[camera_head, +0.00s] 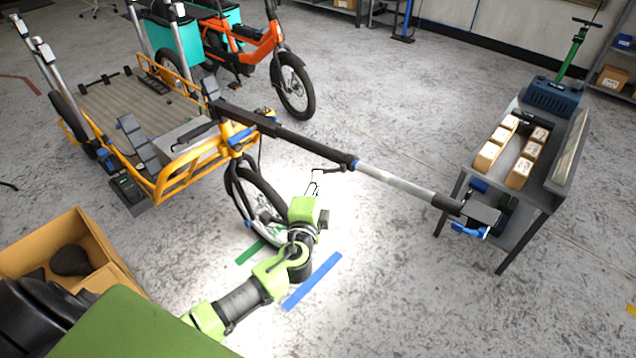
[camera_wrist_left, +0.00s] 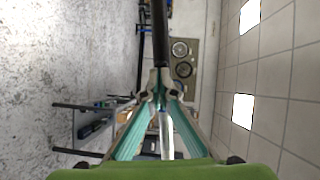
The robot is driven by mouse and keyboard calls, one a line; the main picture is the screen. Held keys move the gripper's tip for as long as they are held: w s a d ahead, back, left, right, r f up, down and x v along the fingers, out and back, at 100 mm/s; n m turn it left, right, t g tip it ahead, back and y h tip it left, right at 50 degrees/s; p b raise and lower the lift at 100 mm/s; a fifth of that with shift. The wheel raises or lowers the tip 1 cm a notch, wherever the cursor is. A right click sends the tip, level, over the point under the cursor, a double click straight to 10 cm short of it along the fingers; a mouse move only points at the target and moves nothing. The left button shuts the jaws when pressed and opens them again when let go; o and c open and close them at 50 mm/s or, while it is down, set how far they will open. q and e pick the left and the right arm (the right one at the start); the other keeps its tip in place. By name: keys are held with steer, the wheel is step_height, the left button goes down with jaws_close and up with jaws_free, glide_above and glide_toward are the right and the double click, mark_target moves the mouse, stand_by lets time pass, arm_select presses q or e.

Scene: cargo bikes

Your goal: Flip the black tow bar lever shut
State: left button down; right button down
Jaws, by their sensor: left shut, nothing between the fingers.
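The tow bar (camera_head: 395,181) runs from the front of the yellow cargo bike (camera_head: 190,165) toward the right, black with a silver section. A blue collar (camera_head: 354,164) sits where black meets silver. A thin black lever (camera_head: 332,171) sticks out from it to the left. My left gripper (camera_head: 315,178) is shut and empty, its tips close to the lever's free end; I cannot tell if they touch. In the left wrist view, the shut fingers (camera_wrist_left: 160,93) meet with the black part of the bar (camera_wrist_left: 160,30) beyond them. My right gripper is not in view.
A grey cart (camera_head: 560,180) with small boxes and a blue case (camera_head: 553,96) stands right, near the bar's far end. A cardboard box (camera_head: 90,240) with dark items is at the lower left. An orange bike (camera_head: 255,45) stands behind. The floor at lower right is clear.

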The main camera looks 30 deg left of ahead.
mark_target(313, 169)
arm_select(q)
steer(key=shift+w+a+f+m+t+h+b, duration=0.2)
steer(key=shift+w+a+m+h+b, duration=0.3)
steer(key=shift+w+a+h+b, duration=0.3)
steer(key=shift+w+a+f+m+t+h+b, duration=0.1)
steer(key=shift+w+a+m+t+h+b, duration=0.1)
steer(key=shift+w+a+m+h+b, duration=0.55)
steer(key=shift+w+d+n+b, duration=0.2)
steer(key=shift+n+b, duration=0.05)
steer(key=shift+b, duration=0.05)
steer(key=shift+r, duration=0.1)
steer(key=shift+a, duration=0.1)
